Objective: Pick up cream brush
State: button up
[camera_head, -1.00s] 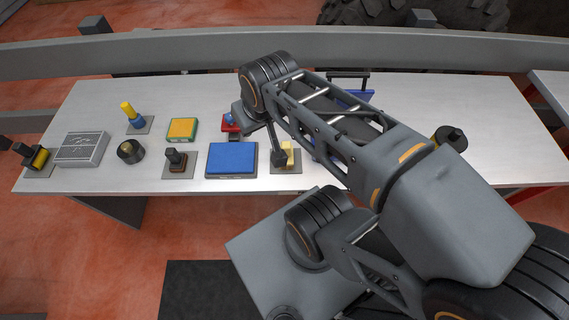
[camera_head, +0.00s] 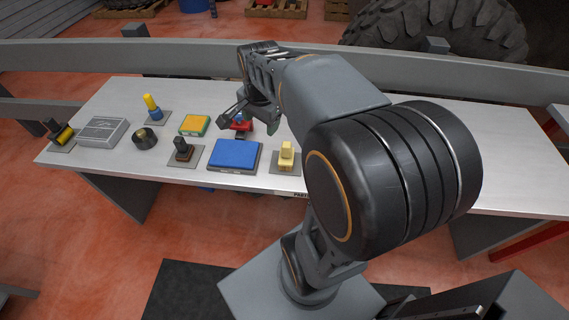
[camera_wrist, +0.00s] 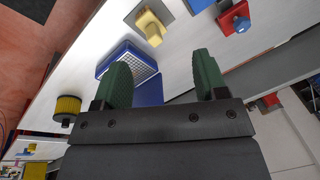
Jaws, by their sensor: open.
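The cream brush (camera_head: 286,154) is a small pale-yellow block with a raised handle. It stands on a grey mat (camera_head: 275,169) near the table's front edge, right of a blue pad. In the wrist view the cream brush (camera_wrist: 151,26) shows at the top, beyond my fingertips and apart from them. My gripper (camera_wrist: 163,80) is open, with two green fingers spread and nothing between them. In the head view my arm's end is over the table, left of and behind the brush; its fingers are too small there to judge.
The blue pad (camera_head: 234,154) lies left of the brush, and a red item with a blue top (camera_head: 241,124) stands behind. Further left are a yellow-green pad (camera_head: 194,124), a dark stamp-like item (camera_head: 183,149) and a black round item (camera_head: 144,138). My arm hides the table's middle right.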

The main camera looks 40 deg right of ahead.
aim_at(286, 144)
jog(key=w+d+f+m+b, duration=0.1)
jog(key=d+f+m, duration=0.2)
jog(key=f+m, duration=0.1)
jog(key=w+d+f+m+g+b, duration=0.1)
jog(key=d+f+m, duration=0.3)
jog(key=f, duration=0.3)
jog(key=w+d+f+m+g+b, duration=0.1)
jog(key=w+d+f+m, duration=0.1)
jog(key=d+f+m, duration=0.2)
jog(key=shift+d+f+m+y, duration=0.15)
jog(key=shift+f+m+y, duration=0.15)
jog(key=shift+f, duration=0.55)
jog(key=shift+w+d+f+p, duration=0.1)
jog(key=shift+f+p, duration=0.1)
jog(key=shift+f, duration=1.45)
jog(key=shift+w+f+p, duration=0.1)
jog(key=shift+f+p, duration=0.1)
jog(key=shift+f, duration=1.4)
jog(key=shift+c, duration=0.2)
grip_shut()
